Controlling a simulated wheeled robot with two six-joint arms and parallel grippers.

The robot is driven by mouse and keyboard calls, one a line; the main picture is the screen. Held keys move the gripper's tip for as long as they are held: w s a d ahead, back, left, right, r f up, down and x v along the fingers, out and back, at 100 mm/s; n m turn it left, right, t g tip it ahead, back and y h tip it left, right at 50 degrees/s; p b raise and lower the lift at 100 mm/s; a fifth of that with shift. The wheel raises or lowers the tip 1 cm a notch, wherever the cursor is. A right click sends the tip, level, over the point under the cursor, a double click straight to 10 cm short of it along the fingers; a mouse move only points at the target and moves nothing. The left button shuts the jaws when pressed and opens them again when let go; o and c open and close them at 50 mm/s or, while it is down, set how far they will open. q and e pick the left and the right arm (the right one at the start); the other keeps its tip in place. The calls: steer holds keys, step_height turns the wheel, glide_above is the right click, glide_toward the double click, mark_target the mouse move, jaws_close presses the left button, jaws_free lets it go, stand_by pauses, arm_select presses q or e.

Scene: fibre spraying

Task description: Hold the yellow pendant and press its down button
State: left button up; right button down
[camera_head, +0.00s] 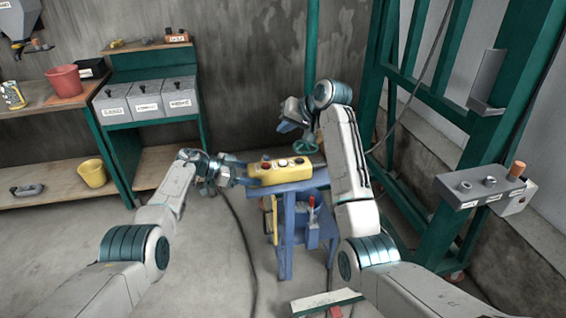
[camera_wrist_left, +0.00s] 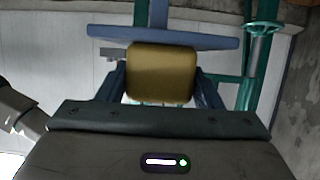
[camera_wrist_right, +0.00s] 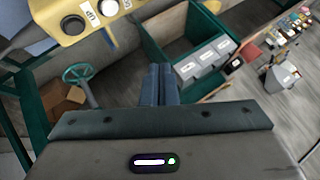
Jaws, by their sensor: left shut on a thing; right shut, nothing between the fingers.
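The yellow pendant (camera_head: 287,176) lies at the top of a blue stand in the head view, its buttons facing up. A red, a white and a black button show along its top. My left gripper (camera_head: 245,178) is shut on its left end; the left wrist view shows the pendant (camera_wrist_left: 160,73) between the two fingers. My right gripper (camera_head: 291,117) is shut and empty, above and behind the pendant. In the right wrist view its closed fingers (camera_wrist_right: 160,86) are apart from the pendant (camera_wrist_right: 92,34), whose black button (camera_wrist_right: 73,25) and white button (camera_wrist_right: 109,8) show with small labels.
The blue stand (camera_head: 286,225) holds the pendant above the floor. A green handwheel (camera_head: 305,147) is just behind the pendant. A green frame (camera_head: 430,95) rises on the right; shelves with grey bins (camera_head: 146,102) stand at the back left. A dark cable hangs to the floor.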

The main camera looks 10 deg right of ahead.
mark_target(283, 163)
steer(key=shift+f, duration=0.1)
steer(key=shift+f, duration=4.3)
steer(key=shift+f, duration=0.1)
steer(key=shift+f, duration=0.3)
